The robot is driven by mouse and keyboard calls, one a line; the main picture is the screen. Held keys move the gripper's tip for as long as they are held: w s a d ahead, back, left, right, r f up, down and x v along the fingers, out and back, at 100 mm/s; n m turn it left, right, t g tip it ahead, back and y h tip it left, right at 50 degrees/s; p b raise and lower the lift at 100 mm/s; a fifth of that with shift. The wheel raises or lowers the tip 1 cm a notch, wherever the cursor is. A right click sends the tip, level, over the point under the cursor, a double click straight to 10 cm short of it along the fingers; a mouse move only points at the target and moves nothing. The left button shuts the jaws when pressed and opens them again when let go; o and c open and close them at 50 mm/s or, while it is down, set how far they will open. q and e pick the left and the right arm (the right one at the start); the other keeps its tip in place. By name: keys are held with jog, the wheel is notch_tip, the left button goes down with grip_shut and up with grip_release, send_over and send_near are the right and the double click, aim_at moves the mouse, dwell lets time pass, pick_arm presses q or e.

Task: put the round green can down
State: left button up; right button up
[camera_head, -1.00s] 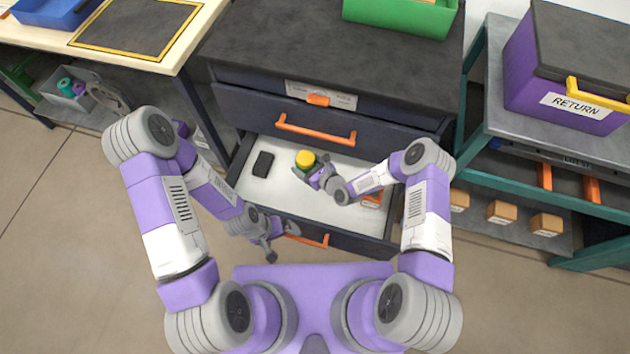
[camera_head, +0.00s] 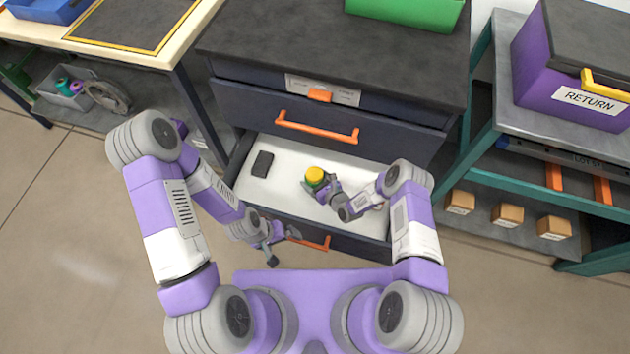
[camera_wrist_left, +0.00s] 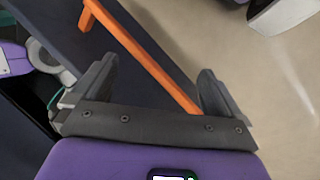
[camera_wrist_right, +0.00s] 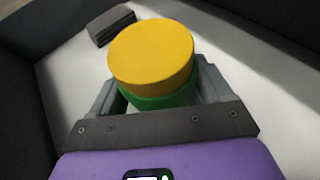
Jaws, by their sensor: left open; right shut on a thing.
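The round green can with a yellow lid (camera_head: 315,175) is inside the open drawer (camera_head: 290,152). It fills the middle of the right wrist view (camera_wrist_right: 150,60), where its green side (camera_wrist_right: 165,101) shows below the lid. My right gripper (camera_head: 314,186) is shut on the can, one finger on each side. The can's base is hidden, so I cannot tell whether it touches the drawer floor. My left gripper (camera_head: 282,243) is open and empty in front of the drawer, by its orange handle (camera_wrist_left: 140,56).
A black block (camera_head: 262,164) lies in the drawer left of the can. White drawer floor is free between them. A shut drawer with an orange handle (camera_head: 316,128) is above. A purple RETURN bin (camera_head: 570,75) stands on the right shelf. A green bin (camera_head: 405,14) is on the cabinet top.

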jog(key=o, duration=1.5)
jog(key=shift+c, duration=0.2)
jog(key=p+v, duration=0.2)
jog(key=v, duration=0.4)
jog(key=shift+r, duration=0.15)
jog(key=shift+p+v, duration=0.35)
jog(key=shift+v, duration=0.4)
